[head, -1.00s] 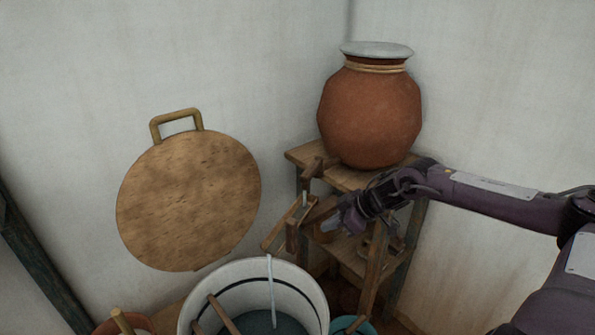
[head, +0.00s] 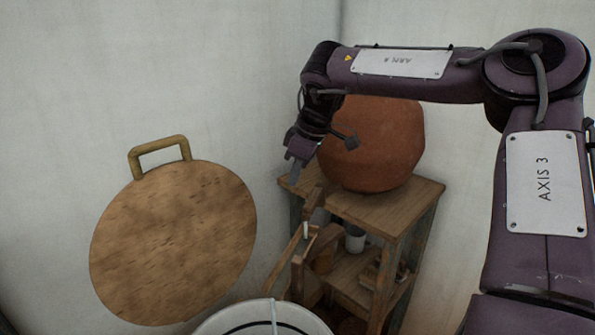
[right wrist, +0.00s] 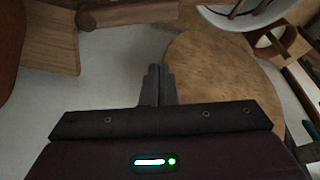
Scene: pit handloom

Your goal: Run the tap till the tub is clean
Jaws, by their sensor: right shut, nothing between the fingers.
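The white tub (head: 215,322) with a dark band shows only its upper part at the bottom of the head view; its inside is mostly cut off. A thin pale stream (head: 274,317) hangs down into it below a slanting wooden spout (head: 284,263). The brown clay pot (head: 375,150) stands on a wooden stand; my right arm hides its top. A wooden tap-like piece (head: 310,207) sticks out below the pot. My right gripper (head: 294,173) is raised above and left of this piece, touching nothing. Its fingers (right wrist: 157,85) are shut and empty in the right wrist view.
A round wooden board (head: 175,245) with a handle leans at the wall on the left. The stand (head: 415,205) has a lower shelf with a white cup (head: 355,239) and small items. The wall above the board is clear.

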